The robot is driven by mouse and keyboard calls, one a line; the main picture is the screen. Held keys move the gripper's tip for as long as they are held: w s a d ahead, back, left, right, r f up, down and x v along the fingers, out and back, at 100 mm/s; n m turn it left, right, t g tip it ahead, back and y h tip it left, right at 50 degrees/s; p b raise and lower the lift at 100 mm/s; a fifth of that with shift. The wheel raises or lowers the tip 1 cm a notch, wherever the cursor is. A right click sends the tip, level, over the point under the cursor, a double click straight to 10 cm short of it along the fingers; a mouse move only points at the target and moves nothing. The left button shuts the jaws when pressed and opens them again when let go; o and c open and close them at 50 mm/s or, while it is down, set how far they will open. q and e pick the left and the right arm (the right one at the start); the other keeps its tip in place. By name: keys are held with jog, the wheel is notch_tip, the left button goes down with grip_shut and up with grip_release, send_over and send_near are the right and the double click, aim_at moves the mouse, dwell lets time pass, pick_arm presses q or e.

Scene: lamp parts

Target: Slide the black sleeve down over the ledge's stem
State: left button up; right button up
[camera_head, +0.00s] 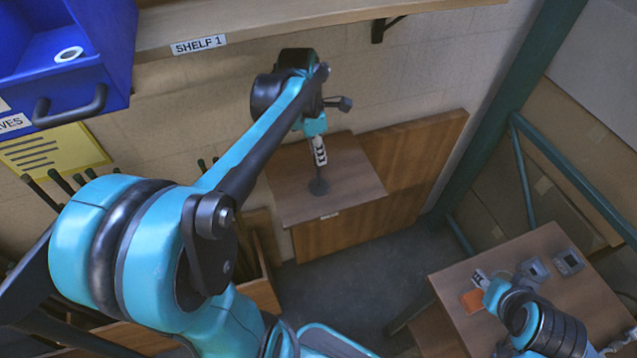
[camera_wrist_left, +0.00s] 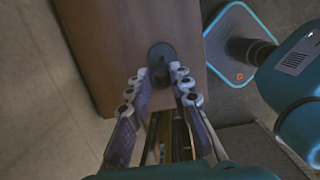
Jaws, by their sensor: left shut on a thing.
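The wooden ledge (camera_head: 290,185) juts from the wall below the shelf. A dark upright post with a round foot (camera_head: 318,187) stands on it; the foot also shows in the left wrist view (camera_wrist_left: 161,52). My left gripper (camera_head: 320,158) points down over this post, its fingers closed around the dark upper part. In the left wrist view the fingertips (camera_wrist_left: 162,78) flank a dark piece, which I take as the black sleeve (camera_wrist_left: 160,73). Sleeve and stem are both dark, so I cannot tell where one ends. My right gripper (camera_head: 481,278) is far off, over a small table.
A blue bin (camera_head: 110,75) with a white ring in it hangs at upper left, beside Shelf 1 (camera_head: 270,22). The small table (camera_head: 450,285) at lower right holds an orange piece (camera_head: 473,301) and grey boxes (camera_head: 569,262). A green post (camera_head: 500,120) stands right of the ledge.

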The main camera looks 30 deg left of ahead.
aim_at(318, 185)
pick_arm(q)
jog(key=shift+f, duration=0.1)
dwell(0.4)
jog(key=shift+f+b, duration=1.25)
jog(key=shift+f, duration=0.7)
jog(key=shift+f+b, duration=1)
jog(key=shift+f, duration=0.6)
jog(key=shift+f+b, duration=0.55)
jog(key=shift+f, duration=0.55)
dwell(0.4)
jog(key=o, duration=0.9)
